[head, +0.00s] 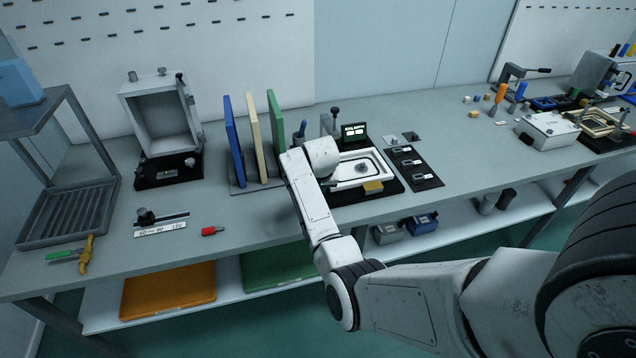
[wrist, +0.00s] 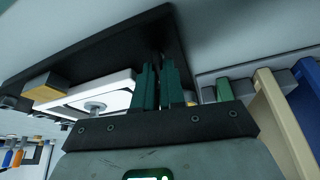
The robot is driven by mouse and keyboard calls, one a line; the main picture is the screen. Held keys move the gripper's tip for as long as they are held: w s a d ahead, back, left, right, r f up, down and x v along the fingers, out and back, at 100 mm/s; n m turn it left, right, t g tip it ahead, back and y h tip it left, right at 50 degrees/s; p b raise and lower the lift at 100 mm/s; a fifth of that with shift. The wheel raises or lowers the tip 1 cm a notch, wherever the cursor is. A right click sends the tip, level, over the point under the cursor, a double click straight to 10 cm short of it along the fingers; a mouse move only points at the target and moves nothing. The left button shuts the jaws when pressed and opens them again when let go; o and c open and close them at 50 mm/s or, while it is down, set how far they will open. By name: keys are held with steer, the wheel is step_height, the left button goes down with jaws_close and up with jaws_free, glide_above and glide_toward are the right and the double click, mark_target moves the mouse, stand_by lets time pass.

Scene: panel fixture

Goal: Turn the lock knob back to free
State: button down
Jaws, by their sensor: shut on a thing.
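The panel fixture stands on the bench at the middle of the head view. It has a black base (head: 395,188) and a white frame (head: 345,184) with a rounded window. In the wrist view its black base (wrist: 100,45) and white frame (wrist: 115,90) show at an angle. My gripper (wrist: 157,70) has dark green fingers close together at the near edge of the base. It is shut on a small dark part, which I take as the lock knob; the fingers hide most of it, and its turn angle cannot be read. In the head view my arm hides the fingertips.
Blue, cream and green upright panels (head: 252,122) stand in a rack just left of the fixture. A yellow block (head: 373,187) sits at the fixture's front edge. A dark mat (head: 414,170) lies to the right.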

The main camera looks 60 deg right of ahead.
steer(key=shift+d+r+n+t+p, duration=0.1)
steer(key=shift+n+t+p, duration=0.4)
steer(key=shift+n, duration=0.6)
steer(key=c, duration=1.2)
jaws_free()
steer(key=v, duration=1)
steer(key=shift+r, duration=0.35)
steer(key=shift+s+y, duration=0.1)
steer(key=shift+y, duration=0.2)
